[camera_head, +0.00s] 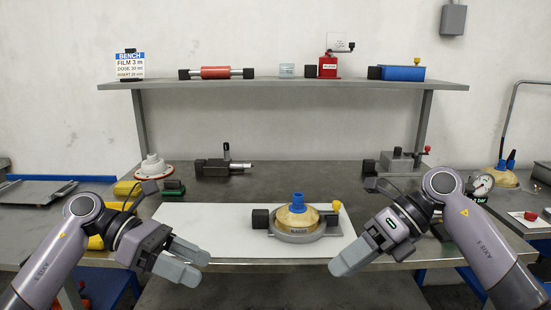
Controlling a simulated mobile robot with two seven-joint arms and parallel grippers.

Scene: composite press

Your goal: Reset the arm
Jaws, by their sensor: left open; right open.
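My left gripper (186,263) is in front of the bench's front edge, at the left of the picture. Its grey fingers point to the right, and it is open and empty. My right gripper (345,262) is in front of the bench's front edge, to the right of the middle. Its fingers point to the lower left, and it is open and empty. Both arms are bent and come in from the lower corners. Neither gripper touches anything that I can see.
A yellow dome with a blue top (298,214) sits in a grey round fixture on a white mat (190,215). A dark tool (222,167) and a white stepped part (153,168) stand behind. A shelf (280,84) spans the back. Yellow cylinders (127,189) lie beside my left arm.

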